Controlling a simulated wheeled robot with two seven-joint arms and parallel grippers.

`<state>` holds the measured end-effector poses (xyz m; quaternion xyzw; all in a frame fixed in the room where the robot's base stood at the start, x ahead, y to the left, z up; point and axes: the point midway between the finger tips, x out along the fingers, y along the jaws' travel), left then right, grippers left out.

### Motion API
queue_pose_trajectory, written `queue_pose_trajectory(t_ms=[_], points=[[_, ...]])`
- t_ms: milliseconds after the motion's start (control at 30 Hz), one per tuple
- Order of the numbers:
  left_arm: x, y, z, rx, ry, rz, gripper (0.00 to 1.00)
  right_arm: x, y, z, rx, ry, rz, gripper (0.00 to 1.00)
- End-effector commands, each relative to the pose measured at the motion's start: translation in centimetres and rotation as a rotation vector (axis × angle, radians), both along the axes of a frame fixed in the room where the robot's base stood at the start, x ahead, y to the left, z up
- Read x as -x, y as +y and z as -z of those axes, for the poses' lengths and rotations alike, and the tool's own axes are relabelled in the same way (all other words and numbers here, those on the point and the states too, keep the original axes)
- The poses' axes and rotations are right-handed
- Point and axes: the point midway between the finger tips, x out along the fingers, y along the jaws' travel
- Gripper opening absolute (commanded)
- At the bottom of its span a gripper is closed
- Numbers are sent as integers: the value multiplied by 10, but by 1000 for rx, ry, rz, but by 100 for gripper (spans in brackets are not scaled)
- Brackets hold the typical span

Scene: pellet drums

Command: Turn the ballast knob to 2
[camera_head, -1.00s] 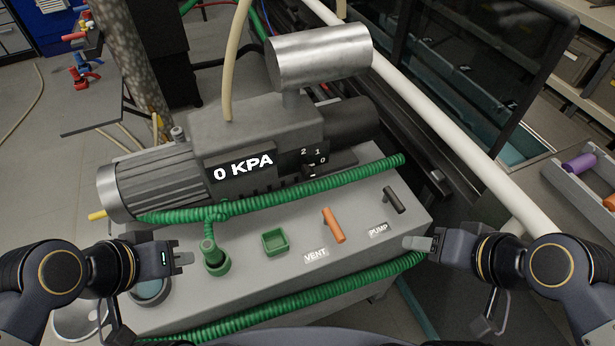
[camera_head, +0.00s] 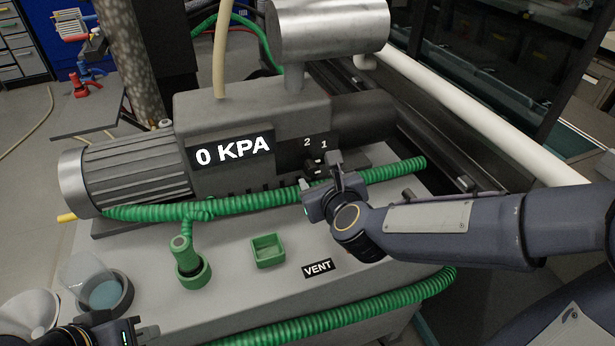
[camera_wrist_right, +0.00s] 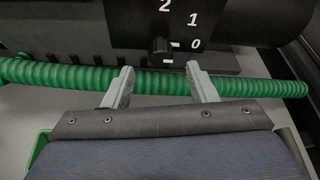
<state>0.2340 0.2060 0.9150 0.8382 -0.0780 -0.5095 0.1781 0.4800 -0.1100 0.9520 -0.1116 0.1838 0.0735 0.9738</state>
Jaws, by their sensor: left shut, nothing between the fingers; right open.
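The small black ballast knob (camera_head: 315,165) sits on the dark dial plate of the pump, beside the white numerals 2, 1 and 0. In the right wrist view the knob (camera_wrist_right: 160,47) is between and just beyond my fingertips, with white marks beside it; I cannot tell for sure which numeral it points to. My right gripper (camera_head: 321,173) is open in front of the knob, and its two fingers show apart in the wrist view (camera_wrist_right: 160,69), with no visible contact. My left gripper (camera_head: 146,332) is shut and empty at the bottom left.
A ribbed green hose (camera_head: 250,201) crosses the pump front, below the dial. A display reads 0 KPA (camera_head: 234,150). A green square cup (camera_head: 267,250), a green hose fitting (camera_head: 190,262) and a VENT label (camera_head: 318,268) are on the grey top. My right arm hides the vent and pump levers.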

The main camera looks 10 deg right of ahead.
Motion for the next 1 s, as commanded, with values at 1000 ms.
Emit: queue_pose_trajectory(t_ms=[1000], points=[[0, 0, 5, 0, 0, 0, 0, -60, 6, 24, 4, 0, -4, 21]])
